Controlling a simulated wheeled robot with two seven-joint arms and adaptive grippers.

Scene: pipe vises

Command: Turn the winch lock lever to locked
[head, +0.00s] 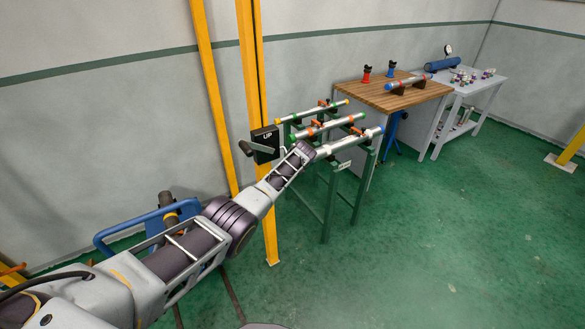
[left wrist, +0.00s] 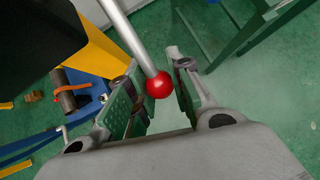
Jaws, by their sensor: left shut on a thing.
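The winch (head: 265,144) is a black box marked "UP" on a yellow post, with a dark handle on its left. A metal lever rod (left wrist: 128,32) with a red ball knob (left wrist: 158,85) shows in the left wrist view. My left gripper (left wrist: 158,98) is shut on the lever at the knob, with one finger on each side. In the head view the left gripper (head: 303,150) is just right of the winch box, and the knob is hidden there. My right gripper is in neither view.
A green rack (head: 329,200) with several pipes stands close to the right of the left gripper. Yellow posts (head: 248,75) rise beside the winch. A wooden-topped workbench (head: 377,97) and a grey table (head: 487,87) stand behind. The green floor at right is clear.

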